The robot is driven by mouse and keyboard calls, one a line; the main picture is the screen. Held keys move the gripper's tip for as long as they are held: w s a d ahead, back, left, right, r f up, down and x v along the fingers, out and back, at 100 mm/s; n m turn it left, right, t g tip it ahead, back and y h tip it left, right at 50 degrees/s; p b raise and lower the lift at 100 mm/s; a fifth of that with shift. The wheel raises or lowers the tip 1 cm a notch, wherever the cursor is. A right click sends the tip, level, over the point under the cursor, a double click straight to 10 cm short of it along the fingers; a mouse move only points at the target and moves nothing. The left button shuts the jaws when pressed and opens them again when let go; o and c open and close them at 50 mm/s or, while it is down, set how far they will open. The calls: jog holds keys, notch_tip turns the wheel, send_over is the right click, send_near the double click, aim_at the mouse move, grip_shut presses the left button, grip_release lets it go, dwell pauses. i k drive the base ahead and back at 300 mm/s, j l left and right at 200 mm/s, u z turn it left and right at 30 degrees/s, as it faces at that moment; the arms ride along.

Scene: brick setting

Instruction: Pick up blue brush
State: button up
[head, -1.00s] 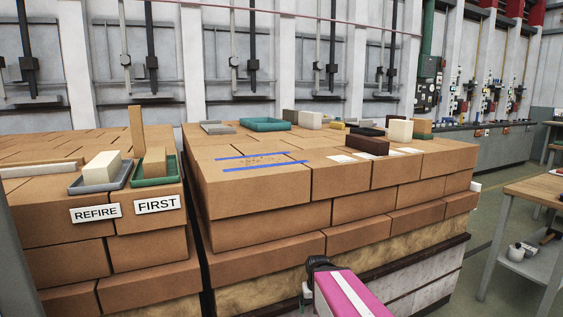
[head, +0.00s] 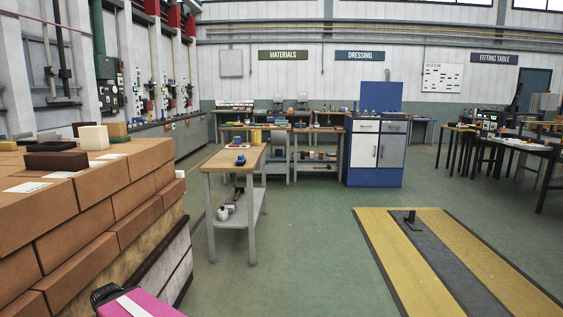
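A small blue item (head: 240,160) lies on the wooden top of a workbench left of the picture's middle. It is too small and far to tell for certain whether it is the blue brush. A small dark item shows just beside it. My gripper cannot be made out. Only a pink and white part of my arm with a dark end shows at the bottom left.
The workbench (head: 228,168) has a lower shelf with white items. A brick stack (head: 85,215) fills the left side. A blue cabinet (head: 375,150) stands behind. A yellow and grey floor platform (head: 400,265) lies at right. Green floor between is clear.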

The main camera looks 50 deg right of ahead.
aim_at(241, 160)
jog(key=z, duration=1.45)
jog(key=i, duration=0.3)
jog(key=l+z, duration=0.05)
